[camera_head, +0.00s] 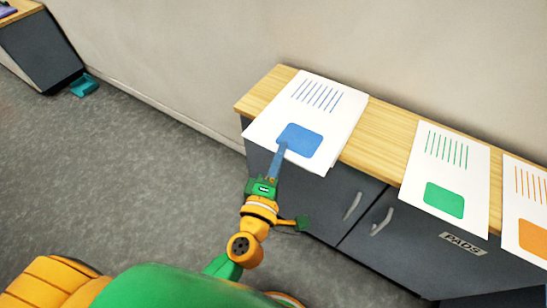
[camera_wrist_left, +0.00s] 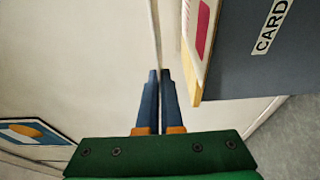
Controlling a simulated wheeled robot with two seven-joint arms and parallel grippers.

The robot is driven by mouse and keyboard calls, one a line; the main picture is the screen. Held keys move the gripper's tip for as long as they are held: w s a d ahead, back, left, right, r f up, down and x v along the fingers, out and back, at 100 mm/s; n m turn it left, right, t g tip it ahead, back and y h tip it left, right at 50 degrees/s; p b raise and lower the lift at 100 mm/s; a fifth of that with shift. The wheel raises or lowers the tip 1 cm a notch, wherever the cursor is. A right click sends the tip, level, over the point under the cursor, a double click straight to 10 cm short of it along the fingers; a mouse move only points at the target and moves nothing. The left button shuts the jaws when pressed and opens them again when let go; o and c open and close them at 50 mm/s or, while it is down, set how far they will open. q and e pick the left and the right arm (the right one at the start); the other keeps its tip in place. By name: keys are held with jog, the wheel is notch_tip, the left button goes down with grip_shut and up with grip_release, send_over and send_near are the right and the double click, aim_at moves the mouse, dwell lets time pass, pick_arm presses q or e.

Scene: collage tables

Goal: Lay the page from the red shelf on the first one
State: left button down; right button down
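My left gripper (camera_head: 283,146) shows in the head view with its blue fingers together, in front of the blue-marked page (camera_head: 327,105) in the picture. In the left wrist view its fingers (camera_wrist_left: 159,72) are side by side with only a thin gap and no page visible between them. The blue-marked page lies on the wooden-topped cabinet and overhangs its front edge. I cannot tell whether the fingers touch it. A page with a red mark (camera_wrist_left: 203,30) shows at the upper right of the left wrist view. No red shelf is visible. My right gripper is not in view.
The wooden top (camera_head: 382,128) also bears a green-marked page (camera_head: 445,165) and an orange-marked page (camera_head: 527,205). The cabinet is labelled PADS. A cabinet labelled CARD (camera_wrist_left: 240,60) is in the left wrist view.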

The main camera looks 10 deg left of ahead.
pick_arm(q)
jog(key=w+d+f+b, duration=0.1)
jog(key=w+f+b, duration=0.4)
jog(key=f, duration=0.2)
jog(key=shift+d+f, duration=0.15)
jog(key=shift+d, duration=0.1)
jog(key=shift+c, duration=0.8)
grip_release()
jog(key=shift+f, duration=0.15)
jog(key=shift+s, duration=0.1)
